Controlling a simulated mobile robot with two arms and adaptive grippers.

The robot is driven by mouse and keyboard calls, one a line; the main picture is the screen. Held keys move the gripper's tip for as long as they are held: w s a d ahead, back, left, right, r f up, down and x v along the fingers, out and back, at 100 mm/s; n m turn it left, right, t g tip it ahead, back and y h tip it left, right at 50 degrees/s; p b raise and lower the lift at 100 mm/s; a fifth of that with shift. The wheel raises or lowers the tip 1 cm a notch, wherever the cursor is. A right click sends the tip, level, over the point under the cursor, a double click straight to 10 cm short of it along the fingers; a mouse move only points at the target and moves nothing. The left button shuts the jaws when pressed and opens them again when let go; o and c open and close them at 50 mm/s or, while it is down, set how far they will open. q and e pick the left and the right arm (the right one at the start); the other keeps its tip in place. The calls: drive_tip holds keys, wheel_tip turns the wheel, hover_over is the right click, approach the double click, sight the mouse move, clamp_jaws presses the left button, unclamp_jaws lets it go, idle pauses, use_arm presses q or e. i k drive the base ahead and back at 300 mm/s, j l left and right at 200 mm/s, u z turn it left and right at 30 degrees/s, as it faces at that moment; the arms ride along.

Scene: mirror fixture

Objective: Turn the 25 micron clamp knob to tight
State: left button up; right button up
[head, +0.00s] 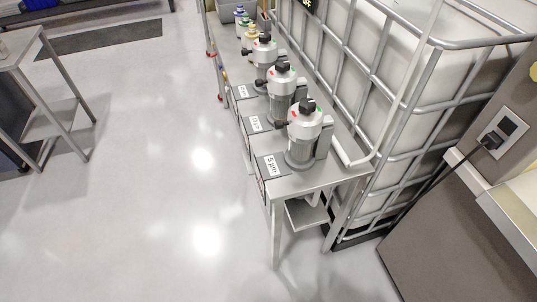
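Three grey filter housings stand in a row on a narrow metal bench. The nearest housing (301,145) has a plate reading "5 µm" (271,164). The middle housing (281,88) and the far housing (263,60) have plates (254,123) (241,91) too small to read surely, so I cannot tell which is 25 micron. Each has a black knob on top: near (306,105), middle (281,67), far (265,38). Red and green marks show on the nearest lid; red shows on the others. Knob settings are not readable. Neither gripper is in view.
A white tank in a metal cage (345,50) stands close behind the bench (305,183). Small coloured-top bottles (246,27) stand beyond the housings. A grey cabinet (440,235) is at lower right. A metal table (48,105) is at left. The floor between is clear.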

sight(264, 37)
drive_tip(key=j+z, duration=0.25)
drive_tip(key=j, duration=0.45)
drive_tip(key=j+z, duration=0.25)
drive_tip(key=j, duration=0.4)
drive_tip(key=k, duration=0.05)
